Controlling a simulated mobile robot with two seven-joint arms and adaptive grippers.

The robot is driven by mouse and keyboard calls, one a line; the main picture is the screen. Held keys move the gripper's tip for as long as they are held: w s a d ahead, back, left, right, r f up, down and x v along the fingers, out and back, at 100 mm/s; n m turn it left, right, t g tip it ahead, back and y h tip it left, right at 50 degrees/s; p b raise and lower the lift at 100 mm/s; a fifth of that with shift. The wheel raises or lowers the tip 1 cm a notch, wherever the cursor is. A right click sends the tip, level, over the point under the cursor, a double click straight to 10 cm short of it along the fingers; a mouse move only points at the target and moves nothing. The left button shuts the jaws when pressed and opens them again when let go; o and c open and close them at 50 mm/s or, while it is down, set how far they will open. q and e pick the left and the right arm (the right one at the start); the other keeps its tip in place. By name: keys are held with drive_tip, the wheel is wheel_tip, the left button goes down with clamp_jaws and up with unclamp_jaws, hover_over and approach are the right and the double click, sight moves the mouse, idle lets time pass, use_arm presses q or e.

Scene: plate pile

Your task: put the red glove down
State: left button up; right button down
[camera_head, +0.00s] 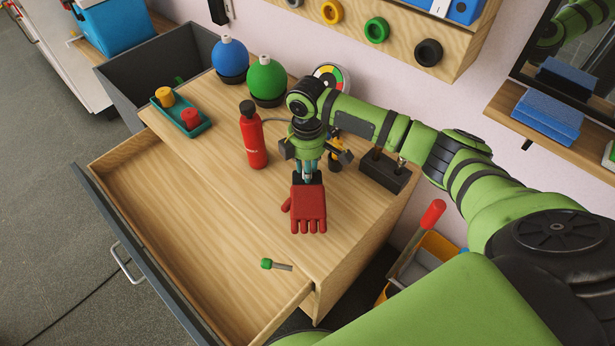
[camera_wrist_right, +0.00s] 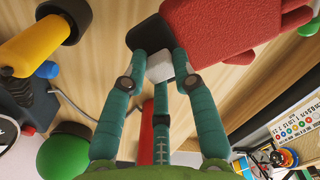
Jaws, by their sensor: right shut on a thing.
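The red glove (camera_head: 308,208) has a black cuff and shows over the right part of the wooden cabinet top, fingers pointing toward the near side. My right gripper (camera_head: 307,174) comes down on it from above, shut on the black cuff. In the right wrist view the teal fingers (camera_wrist_right: 160,68) close around the cuff, and the red glove (camera_wrist_right: 235,32) extends to the upper right. I cannot tell whether the glove touches the wood. My left gripper is not in view.
The wooden cabinet top (camera_head: 200,155) holds a red bottle (camera_head: 253,140), a green ball (camera_head: 266,78), a blue ball (camera_head: 229,56) and a teal tray (camera_head: 185,128). A green-headed piece (camera_head: 268,264) lies near the front.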

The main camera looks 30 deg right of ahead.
drive_tip(key=shift+f, duration=1.95)
drive_tip(key=shift+s+f, duration=0.1)
drive_tip(key=shift+f, duration=0.05)
drive_tip(key=c, duration=1)
unclamp_jaws()
wheel_tip(320, 180, up, 12)
drive_tip(key=shift+r+p, duration=0.2)
drive_tip(key=shift+p, duration=0.25)
